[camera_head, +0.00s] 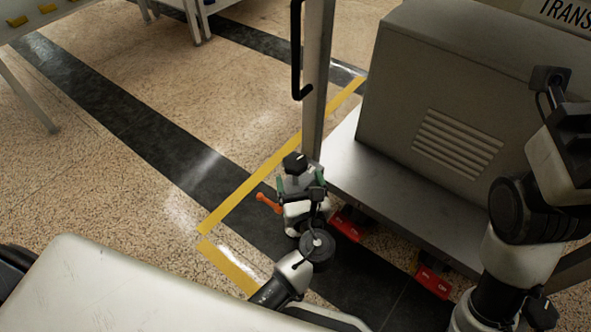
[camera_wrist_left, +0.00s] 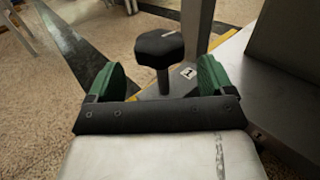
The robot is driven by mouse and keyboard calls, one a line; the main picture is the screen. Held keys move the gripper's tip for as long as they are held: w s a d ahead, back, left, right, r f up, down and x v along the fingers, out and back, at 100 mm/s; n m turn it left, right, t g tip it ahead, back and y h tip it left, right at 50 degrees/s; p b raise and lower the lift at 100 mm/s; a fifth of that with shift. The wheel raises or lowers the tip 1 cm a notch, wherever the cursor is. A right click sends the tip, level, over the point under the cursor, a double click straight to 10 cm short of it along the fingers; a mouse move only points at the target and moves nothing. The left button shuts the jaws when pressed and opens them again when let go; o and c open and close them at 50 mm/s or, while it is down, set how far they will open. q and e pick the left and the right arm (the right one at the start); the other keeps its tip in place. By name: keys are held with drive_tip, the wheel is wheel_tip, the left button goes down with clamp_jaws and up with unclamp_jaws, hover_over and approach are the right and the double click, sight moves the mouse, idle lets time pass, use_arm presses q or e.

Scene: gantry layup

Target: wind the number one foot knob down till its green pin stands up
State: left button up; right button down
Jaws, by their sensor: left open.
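The black foot knob (camera_head: 294,162) stands at the foot of the grey post, beside the machine's base. My left gripper (camera_head: 297,183) is open with green fingers. In the wrist view the knob stands ahead of and between the fingers (camera_wrist_left: 160,73), with no visible contact. I see no green pin; the knob's lower part is partly hidden by my gripper.
A grey vented cabinet (camera_head: 440,105) stands on a metal base to the right. The upright post (camera_head: 318,75) has a black handle. Red pedals (camera_head: 434,281) sit under the base edge. An orange lever (camera_head: 268,203) shows left of my gripper.

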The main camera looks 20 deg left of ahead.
sight(296, 166)
use_arm(q)
drive_tip(key=b+x, duration=0.1)
drive_tip(key=x, duration=0.4)
drive_tip(key=c, duration=0.9)
